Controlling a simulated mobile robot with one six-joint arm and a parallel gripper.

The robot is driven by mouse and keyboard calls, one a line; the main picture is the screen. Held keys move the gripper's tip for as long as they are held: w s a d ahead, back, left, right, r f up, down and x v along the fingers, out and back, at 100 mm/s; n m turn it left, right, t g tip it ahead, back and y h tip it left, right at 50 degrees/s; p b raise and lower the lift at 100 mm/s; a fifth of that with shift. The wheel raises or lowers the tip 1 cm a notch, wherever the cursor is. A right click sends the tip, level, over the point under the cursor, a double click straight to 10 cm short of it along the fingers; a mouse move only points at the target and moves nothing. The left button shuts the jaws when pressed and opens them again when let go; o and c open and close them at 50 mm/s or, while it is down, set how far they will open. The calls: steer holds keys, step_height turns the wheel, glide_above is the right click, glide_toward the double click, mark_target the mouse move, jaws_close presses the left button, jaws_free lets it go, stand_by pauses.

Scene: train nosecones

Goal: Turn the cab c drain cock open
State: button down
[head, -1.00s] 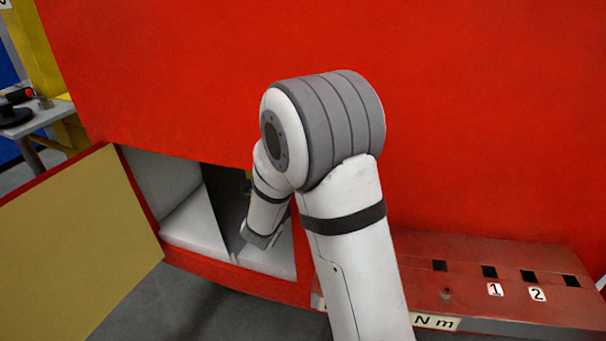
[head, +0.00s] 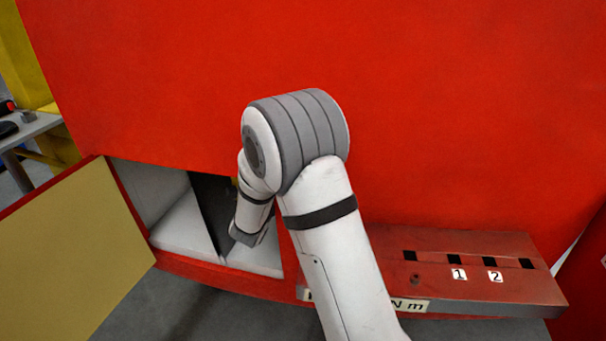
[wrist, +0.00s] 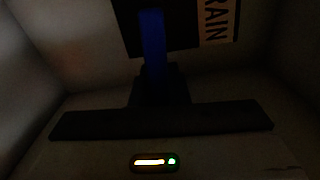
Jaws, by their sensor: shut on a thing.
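In the wrist view a blue lever (wrist: 153,42), taken to be the drain cock handle, stands upright in a dark compartment. The fingertips are hard to make out in the dark. In the head view my arm reaches down into an open compartment (head: 165,205) in the red nosecone (head: 420,110). There the gripper and the lever are hidden.
A door with a tan inner face (head: 70,240) stands open left of the compartment. A red ledge (head: 430,265) with square holes and tags 1 and 2 juts out at the right. A grey table (head: 30,130) stands at the far left. A small lit indicator (wrist: 152,162) glows in the wrist view.

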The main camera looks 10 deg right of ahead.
steer(key=shift+r+n+p, duration=0.4)
steer(key=shift+n+p, duration=0.2)
steer(key=shift+p, duration=0.1)
steer(key=shift+f, duration=0.1)
steer(key=c, duration=1.4)
jaws_free()
steer(key=v, duration=0.8)
